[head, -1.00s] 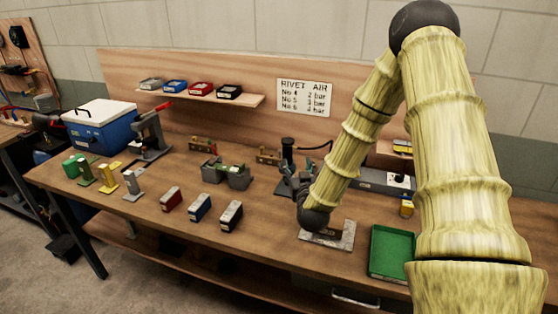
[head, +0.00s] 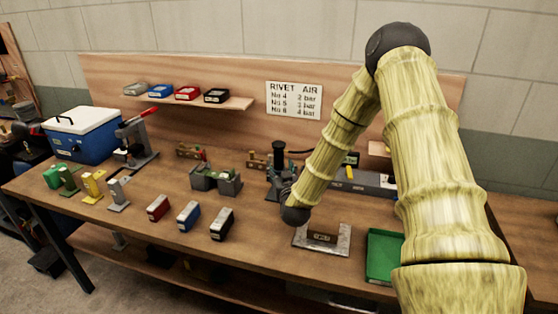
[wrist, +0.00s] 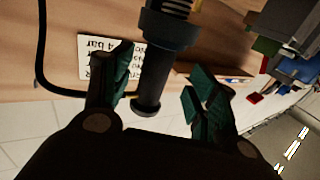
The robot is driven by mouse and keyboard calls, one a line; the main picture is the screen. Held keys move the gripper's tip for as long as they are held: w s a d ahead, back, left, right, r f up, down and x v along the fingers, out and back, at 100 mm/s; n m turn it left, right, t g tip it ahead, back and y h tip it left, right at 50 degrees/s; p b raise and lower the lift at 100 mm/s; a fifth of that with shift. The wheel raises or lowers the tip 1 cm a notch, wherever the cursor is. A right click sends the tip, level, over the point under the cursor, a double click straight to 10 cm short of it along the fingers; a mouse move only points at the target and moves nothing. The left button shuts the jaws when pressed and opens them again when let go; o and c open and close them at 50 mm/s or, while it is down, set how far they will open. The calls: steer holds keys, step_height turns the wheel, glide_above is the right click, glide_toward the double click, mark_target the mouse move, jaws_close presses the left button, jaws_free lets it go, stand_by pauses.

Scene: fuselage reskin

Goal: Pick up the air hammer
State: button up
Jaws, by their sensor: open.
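The air hammer (head: 278,154) appears to be the dark upright tool with a black hose near the middle of the bench. In the wrist view its dark cylindrical body (wrist: 150,82) lies between the two green-padded fingers of my gripper (wrist: 162,70). The fingers are spread, with a visible gap on the right side of the cylinder; contact on the left side cannot be told. In the head view my gripper (head: 284,186) is low at the tool, partly hidden behind my wrist. The lower part of the tool is hidden there.
A grey fixture (head: 215,180) stands just left of the tool. A metal plate (head: 322,239) and a green tray (head: 384,256) lie in front and to the right. Red, blue and black blocks (head: 188,214) stand at the front left. A sign (head: 293,100) hangs behind.

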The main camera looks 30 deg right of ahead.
mark_target(280, 163)
steer(key=shift+w+d+r+p, duration=0.2)
steer(key=shift+w+r+p, duration=0.1)
steer(key=shift+w, duration=0.05)
steer(key=p+x, duration=0.1)
steer(key=x, duration=0.2)
steer(key=shift+s+d+p, duration=0.1)
steer(key=shift+d+p, duration=0.05)
steer(key=shift+p, duration=0.25)
steer(key=shift+w+d, duration=0.2)
steer(key=shift+w, duration=0.4)
steer(key=c, duration=1.2)
